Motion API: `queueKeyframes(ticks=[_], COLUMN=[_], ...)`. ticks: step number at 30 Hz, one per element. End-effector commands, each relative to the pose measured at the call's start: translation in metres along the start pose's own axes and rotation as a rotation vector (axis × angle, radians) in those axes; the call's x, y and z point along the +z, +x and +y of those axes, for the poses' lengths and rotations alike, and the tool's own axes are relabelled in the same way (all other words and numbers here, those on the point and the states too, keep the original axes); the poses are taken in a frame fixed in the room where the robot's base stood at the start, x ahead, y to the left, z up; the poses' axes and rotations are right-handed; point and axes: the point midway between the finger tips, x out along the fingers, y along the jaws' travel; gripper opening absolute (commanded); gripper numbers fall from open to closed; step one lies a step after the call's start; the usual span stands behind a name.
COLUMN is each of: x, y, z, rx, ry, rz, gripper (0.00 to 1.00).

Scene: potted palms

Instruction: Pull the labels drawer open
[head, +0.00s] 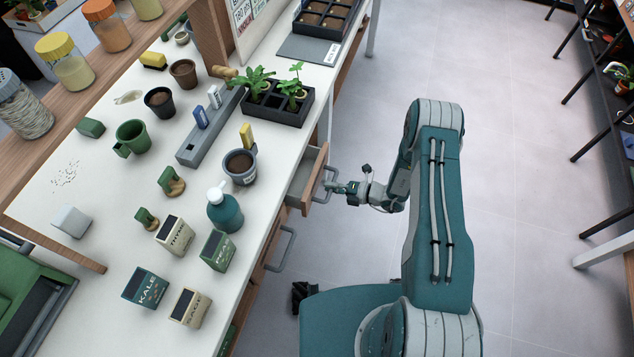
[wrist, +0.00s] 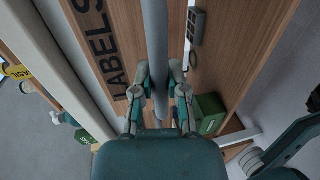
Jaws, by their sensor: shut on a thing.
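The labels drawer (head: 294,203) is under the white bench's right edge and stands partly out, with some of its inside showing. In the wrist view its wooden front (wrist: 103,30) carries the word LABELS in dark letters. Its grey bar handle (wrist: 156,45) runs between the fingers of my gripper (wrist: 160,100). My gripper is shut on this handle, with one finger on each side of the bar. In the head view my gripper (head: 331,187) is at the handle, and the fingertips are small there.
A second grey handle (head: 281,248) sticks out nearer to me. The bench top holds a teal bottle (head: 225,211), seed boxes (head: 175,235), pots and a black seedling tray (head: 277,105). The floor (head: 500,150) right of my arm is clear up to the dark shelves.

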Motion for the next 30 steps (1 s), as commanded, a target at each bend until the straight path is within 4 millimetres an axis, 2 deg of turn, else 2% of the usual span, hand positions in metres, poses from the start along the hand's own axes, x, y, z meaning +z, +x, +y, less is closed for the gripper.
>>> queueKeyframes(ticks=[1, 6, 12, 15, 21, 30], x=[0.0, 0.0, -0.001, -0.001, -0.002, -0.002], y=[-0.017, -0.065, -0.113, -0.13, -0.15, -0.153], z=[-0.007, -0.017, -0.027, -0.031, -0.035, -0.036], rx=[-0.008, -0.009, -0.008, -0.008, -0.008, -0.008], ry=[0.007, 0.007, 0.006, 0.007, 0.005, 0.005], rz=[-0.009, -0.009, -0.006, -0.005, -0.002, 0.001], gripper=[0.0, 0.0, 0.0, 0.0, 0.0, 0.0])
